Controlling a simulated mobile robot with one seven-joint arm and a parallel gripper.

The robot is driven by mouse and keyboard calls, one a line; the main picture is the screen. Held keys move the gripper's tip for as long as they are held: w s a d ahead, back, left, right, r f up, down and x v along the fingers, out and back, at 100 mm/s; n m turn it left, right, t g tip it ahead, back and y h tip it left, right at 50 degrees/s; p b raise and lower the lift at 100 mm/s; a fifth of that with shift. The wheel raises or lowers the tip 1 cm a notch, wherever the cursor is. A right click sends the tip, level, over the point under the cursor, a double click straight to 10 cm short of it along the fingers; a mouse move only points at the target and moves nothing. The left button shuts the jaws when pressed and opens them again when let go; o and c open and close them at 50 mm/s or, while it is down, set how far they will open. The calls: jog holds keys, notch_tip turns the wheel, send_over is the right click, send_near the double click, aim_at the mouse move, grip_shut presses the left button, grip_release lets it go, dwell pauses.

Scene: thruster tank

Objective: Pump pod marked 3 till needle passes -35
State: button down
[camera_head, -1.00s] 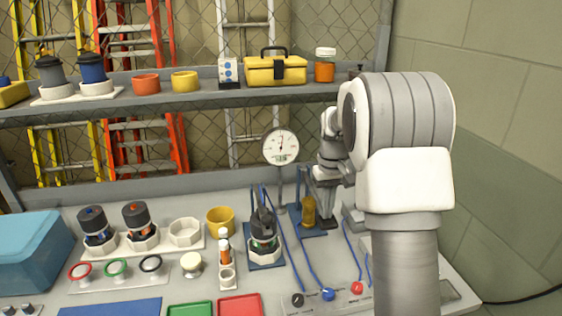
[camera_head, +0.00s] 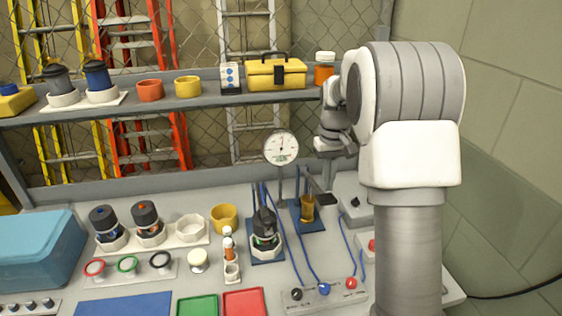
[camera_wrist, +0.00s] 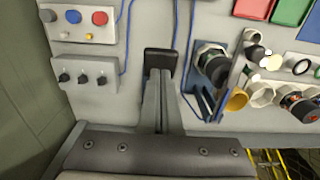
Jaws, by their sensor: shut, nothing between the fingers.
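A dark pod (camera_head: 265,235) stands upright in a holder on a blue base, with blue tubes beside it; it also shows in the wrist view (camera_wrist: 212,64). No pod number is legible. The round white gauge (camera_head: 281,148) stands behind it on a thin post; its needle points roughly upward, but its scale is too small to read. A brass cylinder (camera_head: 307,208) stands on another blue base. My gripper (camera_head: 328,198) is just right of the cylinder, shut and empty. In the wrist view the shut fingers (camera_wrist: 160,62) point at the bench and hide what lies beneath.
Two more dark-capped pods (camera_head: 103,222) (camera_head: 146,217) sit in a white tray at left. A control panel with knobs (camera_head: 323,291) lies at front. A yellow cup (camera_head: 224,217) and several coloured rings stand nearby. The shelf (camera_head: 220,97) crosses above the bench.

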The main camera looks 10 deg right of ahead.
notch_tip(320, 180, down, 13)
jog(key=b, duration=0.8)
notch_tip(320, 180, up, 13)
jog(key=p, duration=1)
jog(key=shift+r, duration=0.1)
notch_tip(320, 180, down, 14)
jog(key=r+b, duration=0.1)
jog(key=b, duration=0.7)
notch_tip(320, 180, up, 12)
jog(key=p, duration=0.9)
jog(key=shift+r, duration=0.15)
jog(key=shift+r+p, duration=0.3)
